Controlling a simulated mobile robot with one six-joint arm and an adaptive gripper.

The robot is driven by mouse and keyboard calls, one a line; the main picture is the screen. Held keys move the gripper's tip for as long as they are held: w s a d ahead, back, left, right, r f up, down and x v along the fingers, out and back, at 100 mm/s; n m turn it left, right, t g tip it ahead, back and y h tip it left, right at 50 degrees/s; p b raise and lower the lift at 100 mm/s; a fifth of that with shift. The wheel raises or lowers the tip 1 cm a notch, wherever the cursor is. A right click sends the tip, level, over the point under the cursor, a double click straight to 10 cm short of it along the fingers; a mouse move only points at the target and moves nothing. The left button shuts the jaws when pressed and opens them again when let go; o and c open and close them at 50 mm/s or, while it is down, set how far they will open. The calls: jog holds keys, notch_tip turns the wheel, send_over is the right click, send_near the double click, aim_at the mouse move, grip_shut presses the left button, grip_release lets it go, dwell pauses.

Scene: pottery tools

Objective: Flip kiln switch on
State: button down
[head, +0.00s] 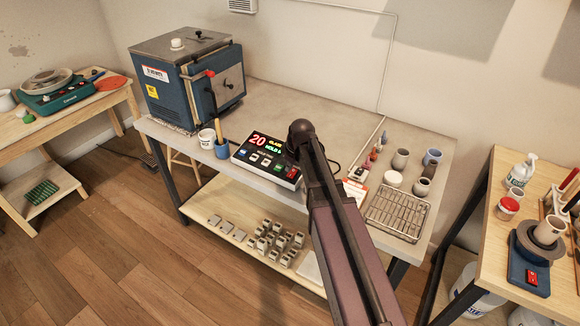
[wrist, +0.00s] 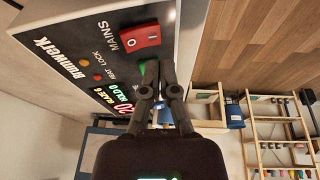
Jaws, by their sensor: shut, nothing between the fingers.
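The kiln controller (head: 262,152) is a box with a lit display on the table; it fills the upper left of the wrist view (wrist: 80,50). Its red MAINS rocker switch (wrist: 140,37) has white marks; I cannot tell which side is pressed. The switch also shows in the head view (head: 292,173), beside my arm. My gripper (wrist: 155,84) is shut and empty, its tips over the panel by a green button (wrist: 148,72), just below the switch in the wrist view. Contact is unclear. In the head view my arm hides the gripper and the controller's right part.
The blue kiln (head: 165,90) stands at the back left of the table. A blue cup (head: 221,148) with tools and a white pot (head: 207,138) stand left of the controller. A wire rack (head: 398,212) and several small pots stand to the right.

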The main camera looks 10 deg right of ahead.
jog(key=r, duration=0.1)
jog(key=p, duration=0.1)
jog(key=r+p, duration=0.1)
jog(key=shift+s+a+r, duration=0.3)
jog(key=s+a+p+v, duration=0.1)
jog(key=p+v, duration=0.8)
jog(key=shift+s, duration=0.3)
jog(key=shift+r, duration=0.15)
jog(key=s+f+m+g+h+b, duration=0.1)
jog(key=s+f+m+g+b, duration=0.2)
jog(key=s+m, duration=0.6)
jog(key=s+f, duration=0.1)
jog(key=s, duration=0.6)
jog(key=shift+s+a+h, duration=0.2)
jog(key=shift+a+h, duration=0.1)
jog(key=shift+a, duration=0.05)
